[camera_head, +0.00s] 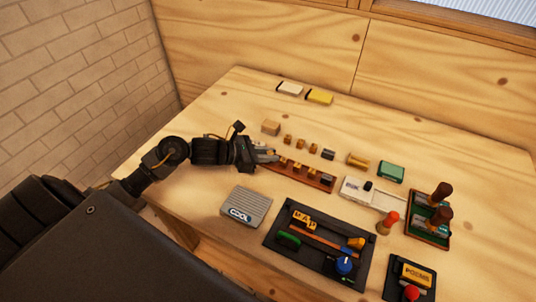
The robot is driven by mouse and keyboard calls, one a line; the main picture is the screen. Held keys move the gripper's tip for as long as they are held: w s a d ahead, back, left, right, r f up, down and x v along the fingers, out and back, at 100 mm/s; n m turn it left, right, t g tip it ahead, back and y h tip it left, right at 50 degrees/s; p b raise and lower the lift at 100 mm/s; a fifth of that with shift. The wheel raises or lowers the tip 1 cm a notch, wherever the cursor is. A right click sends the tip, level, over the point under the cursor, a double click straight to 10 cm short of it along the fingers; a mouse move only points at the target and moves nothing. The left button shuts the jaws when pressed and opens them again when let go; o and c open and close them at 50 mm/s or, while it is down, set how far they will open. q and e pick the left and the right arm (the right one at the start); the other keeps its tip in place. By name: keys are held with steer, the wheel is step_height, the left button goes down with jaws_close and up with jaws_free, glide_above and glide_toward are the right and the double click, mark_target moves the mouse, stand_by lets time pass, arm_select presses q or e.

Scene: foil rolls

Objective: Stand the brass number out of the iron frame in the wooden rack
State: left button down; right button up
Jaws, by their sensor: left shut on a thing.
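The wooden rack (325,186) is a low reddish-brown strip in the middle of the table, with several small pieces standing along it. My left gripper (272,156) is at the rack's left end, shut on a small piece, most likely the brass number; the fingers hide most of it, and I cannot tell if it touches the rack. The black iron frame (274,239) lies nearer to me. It holds yellow letter blocks reading MAP (305,222), a green piece, a wooden bar, a brass-coloured piece (356,243) and a blue knob (345,265). My right gripper is not in view.
A grey COOL block (246,207) lies left of the frame. Wooden-handled stamps (441,193) and a red-knobbed piece (390,221) stand right. The table's far left is clear.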

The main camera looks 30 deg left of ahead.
arm_select(q)
steer(key=shift+f, duration=0.2)
steer(key=c, duration=1.6)
jaws_free()
